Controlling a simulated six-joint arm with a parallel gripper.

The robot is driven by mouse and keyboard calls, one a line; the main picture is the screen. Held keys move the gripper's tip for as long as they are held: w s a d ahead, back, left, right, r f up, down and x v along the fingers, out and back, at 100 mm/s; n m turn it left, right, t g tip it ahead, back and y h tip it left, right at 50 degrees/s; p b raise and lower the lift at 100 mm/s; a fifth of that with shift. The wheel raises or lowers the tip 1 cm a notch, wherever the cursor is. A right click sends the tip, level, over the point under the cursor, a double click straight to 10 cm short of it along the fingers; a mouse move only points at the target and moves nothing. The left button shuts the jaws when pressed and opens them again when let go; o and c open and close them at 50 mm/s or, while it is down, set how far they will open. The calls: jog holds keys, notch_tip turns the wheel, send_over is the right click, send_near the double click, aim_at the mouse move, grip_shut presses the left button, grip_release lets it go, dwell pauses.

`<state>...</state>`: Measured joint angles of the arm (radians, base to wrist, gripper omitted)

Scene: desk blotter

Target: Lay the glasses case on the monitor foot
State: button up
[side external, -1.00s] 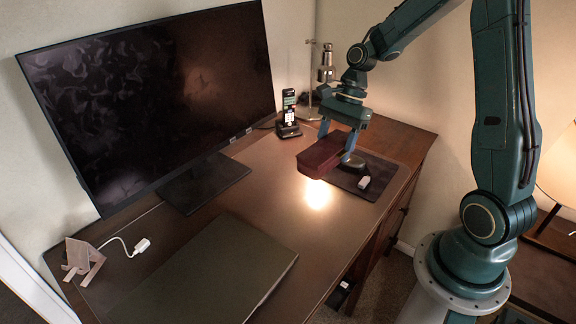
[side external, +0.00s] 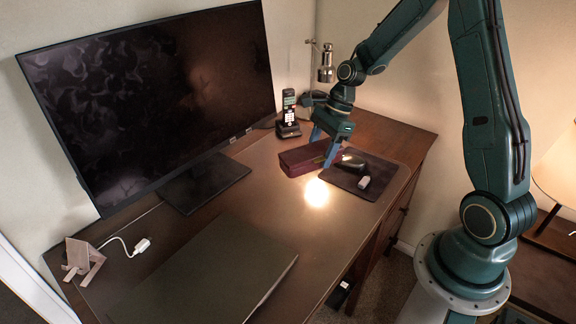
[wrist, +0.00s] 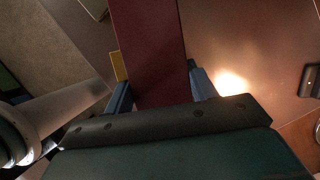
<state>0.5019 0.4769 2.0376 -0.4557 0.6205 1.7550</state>
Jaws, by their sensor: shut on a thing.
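The glasses case (side external: 300,160) is a long dark red box in the side view, lying level, low over the blotter or touching it; I cannot tell which. My gripper (side external: 324,149) is shut on its right part. In the wrist view the case (wrist: 153,45) runs away between my two blue fingers (wrist: 158,85). The monitor foot (side external: 204,184) is a flat dark plate below the big monitor, to the left of the case, and its top looks bare.
A mouse (side external: 353,161) and a small white object (side external: 364,182) lie on a dark mat (side external: 375,176) just right of the case. A phone in its cradle (side external: 288,125) stands behind. The monitor (side external: 150,95) rises over its foot. A closed laptop (side external: 205,270) lies in front. Blotter between case and foot is clear.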

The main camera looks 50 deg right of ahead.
jog(key=w+d+f+m+t, duration=0.1)
jog(key=w+f+m, duration=0.1)
jog(key=f+m, duration=0.1)
jog(key=w+d+f+m+h, duration=0.1)
jog(key=w+f+m, duration=0.2)
jog(key=f, duration=0.1)
jog(key=w+d+f+m+t+h, duration=0.1)
jog(key=w+f+m, duration=0.1)
jog(key=w+f, duration=0.1)
jog(key=shift+d+f+m+t, duration=0.2)
jog(key=shift+f+m+t, duration=0.1)
jog(key=shift+m, duration=0.1)
jog(key=shift+r, duration=0.1)
send_near(243, 172)
jog(key=shift+w+a+f, duration=0.4)
jog(key=shift+w+f, duration=0.35)
jog(key=shift+f, duration=0.15)
jog(key=shift+w, duration=0.15)
jog(key=shift+w+a+f, duration=0.1)
jog(key=shift+w+a, duration=0.05)
jog(key=shift+w, duration=0.05)
jog(key=shift+f, duration=1.65)
jog(key=shift+f, duration=0.15)
